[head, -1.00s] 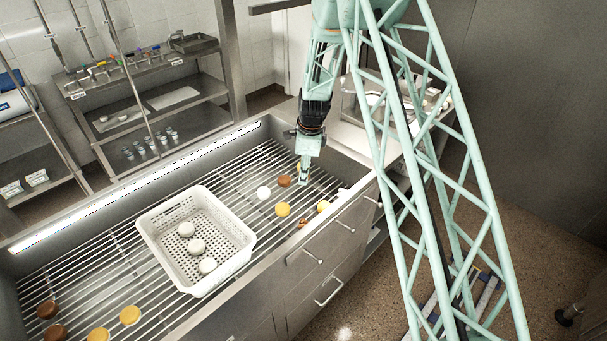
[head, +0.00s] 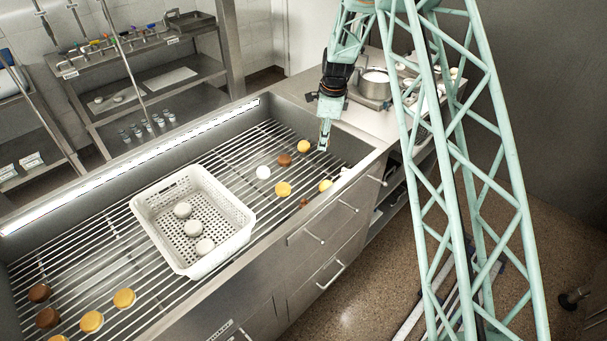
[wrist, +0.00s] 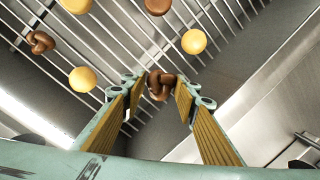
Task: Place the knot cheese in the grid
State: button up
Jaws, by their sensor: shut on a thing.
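In the wrist view a brown knot cheese (wrist: 161,86) sits between the fingertips of my gripper (wrist: 158,88), which is shut on it. In the head view my gripper (head: 324,146) points down over the right end of the slatted metal grid (head: 110,262); the held knot cannot be made out there. A second brown knot cheese (wrist: 40,42) lies on the bars; in the head view it is a small brown shape (head: 304,203) near the front edge. A white perforated basket (head: 243,236) stands on the grid with three whitish round cheeses (head: 191,228) inside.
Yellow (head: 283,188), brown (head: 284,160) and white (head: 263,172) round cheeses lie between basket and gripper. More yellow and brown ones (head: 47,318) lie at the lower left. The metal counter walls (head: 362,165) rise around the grid. A pot (head: 375,83) stands behind my gripper.

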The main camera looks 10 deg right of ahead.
jog(key=shift+w+d, duration=0.4)
jog(key=shift+d, duration=0.2)
jog(key=b, duration=0.1)
send_over(323, 163)
jog(key=shift+s+d+f, duration=0.1)
jog(key=shift+s+f, duration=0.05)
jog(key=shift+f, duration=1.4)
jog(key=shift+s+f, duration=0.1)
jog(key=shift+f, duration=1.4)
jog(key=shift+f+b, duration=0.5)
jog(key=shift+f, duration=1.4)
jog(key=shift+f, duration=0.1)
jog(key=o, duration=0.8)
